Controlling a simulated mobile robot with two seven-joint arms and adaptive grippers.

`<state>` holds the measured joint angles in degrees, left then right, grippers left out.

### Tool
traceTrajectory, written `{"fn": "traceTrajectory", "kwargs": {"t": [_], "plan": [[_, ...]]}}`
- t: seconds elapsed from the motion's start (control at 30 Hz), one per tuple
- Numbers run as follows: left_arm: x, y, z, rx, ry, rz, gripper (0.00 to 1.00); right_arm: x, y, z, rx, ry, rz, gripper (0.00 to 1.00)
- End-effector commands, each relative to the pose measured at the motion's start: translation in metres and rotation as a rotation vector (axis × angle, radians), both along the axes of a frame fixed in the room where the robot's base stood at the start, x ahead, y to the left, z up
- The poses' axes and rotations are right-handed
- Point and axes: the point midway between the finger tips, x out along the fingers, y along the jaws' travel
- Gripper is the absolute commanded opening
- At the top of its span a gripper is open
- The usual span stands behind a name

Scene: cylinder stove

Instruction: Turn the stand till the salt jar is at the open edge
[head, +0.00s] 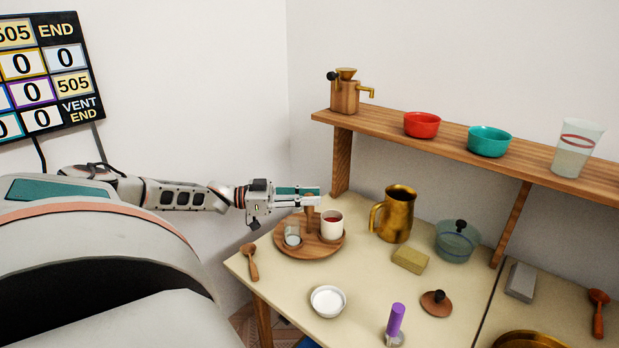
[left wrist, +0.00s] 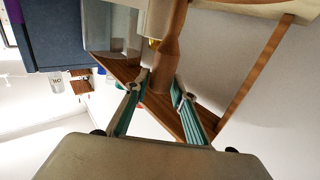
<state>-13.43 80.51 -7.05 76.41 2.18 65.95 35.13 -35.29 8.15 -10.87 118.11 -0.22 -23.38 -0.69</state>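The round wooden stand (head: 290,250) is on the table's back left, with a wooden centre post (head: 309,222). A small clear jar (head: 292,238) with pale contents stands at its front left; this may be the salt jar, but no label is readable. A white cup (head: 331,226) with red contents stands at its right. My left gripper (head: 312,194) is at the top of the post. In the left wrist view, the fingertips (left wrist: 160,84) lie on either side of the post (left wrist: 167,45). Whether both press on it is unclear. My right gripper is out of view.
A brass pitcher (head: 398,215), a yellow block (head: 409,259) and a glass pot (head: 456,243) stand right of the stand. A wooden spoon (head: 251,262) lies left, and a white bowl (head: 328,301) in front. A wooden shelf (head: 455,139) runs above the table's back.

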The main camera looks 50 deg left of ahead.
Motion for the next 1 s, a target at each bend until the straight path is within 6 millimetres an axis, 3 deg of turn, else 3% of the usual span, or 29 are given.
{"fn": "traceTrajectory", "kwargs": {"t": [0.47, 1.0], "plan": [[-0.002, 0.001, -0.001, 0.0, 0.003, 0.0, 0.37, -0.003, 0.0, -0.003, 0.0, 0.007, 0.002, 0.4], [-0.027, 0.019, -0.002, -0.001, 0.004, -0.001, 0.37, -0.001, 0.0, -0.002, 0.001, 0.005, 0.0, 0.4]]}}
